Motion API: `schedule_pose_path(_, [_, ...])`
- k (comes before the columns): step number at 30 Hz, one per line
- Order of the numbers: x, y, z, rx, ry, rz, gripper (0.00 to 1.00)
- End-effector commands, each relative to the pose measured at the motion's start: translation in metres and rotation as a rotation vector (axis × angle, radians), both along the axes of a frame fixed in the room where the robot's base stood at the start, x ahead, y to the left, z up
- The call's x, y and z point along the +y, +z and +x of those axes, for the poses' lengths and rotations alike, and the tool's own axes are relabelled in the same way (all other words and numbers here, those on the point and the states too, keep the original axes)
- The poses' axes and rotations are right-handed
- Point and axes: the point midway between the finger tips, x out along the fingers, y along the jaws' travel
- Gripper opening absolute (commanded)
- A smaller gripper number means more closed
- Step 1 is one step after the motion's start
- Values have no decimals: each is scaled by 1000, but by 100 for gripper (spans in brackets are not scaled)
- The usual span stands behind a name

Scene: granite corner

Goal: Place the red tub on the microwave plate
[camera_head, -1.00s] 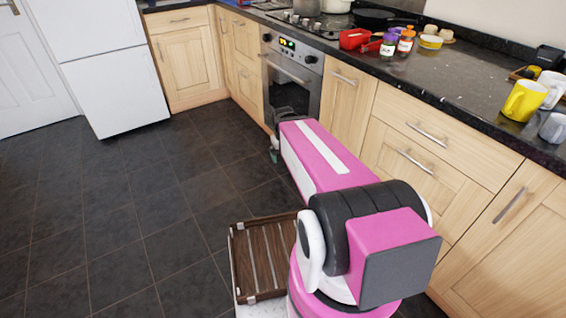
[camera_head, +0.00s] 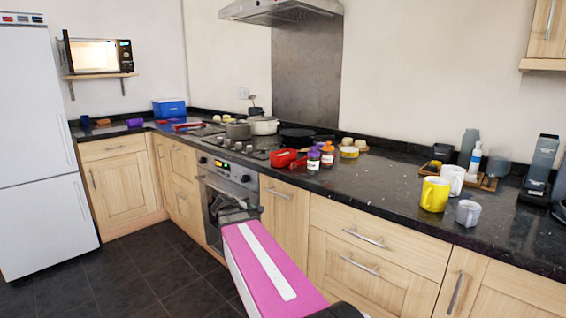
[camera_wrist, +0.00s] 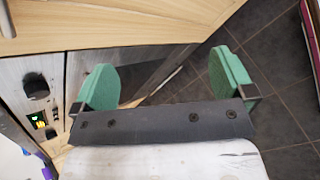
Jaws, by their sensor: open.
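A red tub (camera_head: 282,158) stands on the dark worktop beside the hob, near several small jars. The microwave (camera_head: 98,56) sits on a wall shelf at the upper left; its inside is lit and its door appears swung open to the left. I cannot make out the plate inside. My gripper (camera_wrist: 162,60) is open and empty in the wrist view, with its two green fingers wide apart near the cupboard and oven fronts. In the head view my arm reaches low in front of the oven, below the worktop and the tub; the fingers are not clear there.
A spice jar (camera_head: 313,160) and an orange-lidded jar (camera_head: 327,155) stand right of the tub. Pots and a dark pan (camera_head: 298,138) are on the hob. A yellow mug (camera_head: 434,194) is farther right. The oven (camera_head: 222,200) and drawers border the worktop. Floor at left is open.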

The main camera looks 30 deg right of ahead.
Motion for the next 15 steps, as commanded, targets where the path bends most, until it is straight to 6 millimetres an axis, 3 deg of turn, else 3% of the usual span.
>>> schedule_pose_path(1, [-14, 27, 17, 43, 63, -113, 100])
schedule_pose_path(3, [-32, 66, 33, 131, 146, -283, 100])
schedule_pose_path(9, [-63, 165, 63, 397, 275, -696, 100])
schedule_pose_path(12, [-70, 197, 69, 499, 291, -821, 100])
schedule_pose_path(15, [-73, 214, 72, 562, 297, -888, 100])
